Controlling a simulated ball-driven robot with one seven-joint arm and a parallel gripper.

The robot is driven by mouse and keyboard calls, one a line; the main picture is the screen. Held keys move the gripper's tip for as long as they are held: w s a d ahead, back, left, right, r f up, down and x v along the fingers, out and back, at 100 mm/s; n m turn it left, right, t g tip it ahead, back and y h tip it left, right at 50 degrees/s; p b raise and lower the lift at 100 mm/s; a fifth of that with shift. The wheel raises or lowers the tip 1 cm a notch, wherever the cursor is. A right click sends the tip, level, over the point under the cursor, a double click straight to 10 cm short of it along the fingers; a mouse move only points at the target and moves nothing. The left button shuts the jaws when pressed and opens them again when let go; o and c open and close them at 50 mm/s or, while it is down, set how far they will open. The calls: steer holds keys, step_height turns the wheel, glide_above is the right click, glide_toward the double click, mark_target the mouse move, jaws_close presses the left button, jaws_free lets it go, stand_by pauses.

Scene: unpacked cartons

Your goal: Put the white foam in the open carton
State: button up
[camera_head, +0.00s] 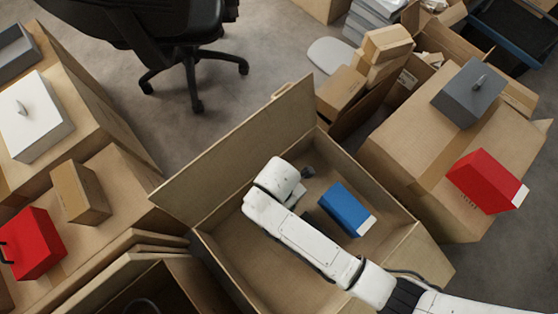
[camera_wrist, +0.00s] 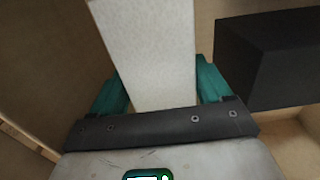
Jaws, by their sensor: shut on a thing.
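The white foam (camera_wrist: 148,45) is a pale upright block between the teal fingers of my gripper (camera_wrist: 160,85) in the wrist view. My gripper is shut on it. The open carton (camera_head: 375,190) stands at the lower middle of the head view, with a long flap folded out on its upper left. My white arm reaches over the carton and its end is inside the carton's outline. In the head view the arm hides my fingers, and I cannot make out the foam there. Brown cardboard walls (camera_wrist: 40,55) surround the foam in the wrist view.
A blue box (camera_head: 345,207) with a white end lies in the carton, right of my arm's end. A dark block (camera_wrist: 265,55) is close right of the foam. Cartons with a red box (camera_head: 485,180) and a grey box (camera_head: 468,93) stand right; more boxes stand left.

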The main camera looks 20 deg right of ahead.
steer(key=shift+f+b, duration=0.8)
steer(key=shift+f, duration=1)
steer(key=shift+f, duration=0.15)
steer(key=o, duration=0.9)
steer(key=shift+o, duration=0.2)
step_height(320, 180, up, 12)
steer(key=p, duration=0.5)
steer(key=shift+d, duration=0.1)
steer(key=s+d+r+m, duration=0.2)
steer(key=s+d+m, duration=0.1)
steer(key=d+m, duration=0.3)
steer(key=s+d+r+m, duration=0.3)
steer(key=s+d+m, duration=0.1)
steer(key=d+m, duration=0.3)
steer(key=s+d+r+m+t, duration=0.1)
steer(key=s+d+r+m, duration=0.2)
steer(key=d+m, duration=0.4)
steer(key=m, duration=0.3)
steer(key=shift+s+d+r, duration=0.25)
steer(key=shift+s, duration=0.15)
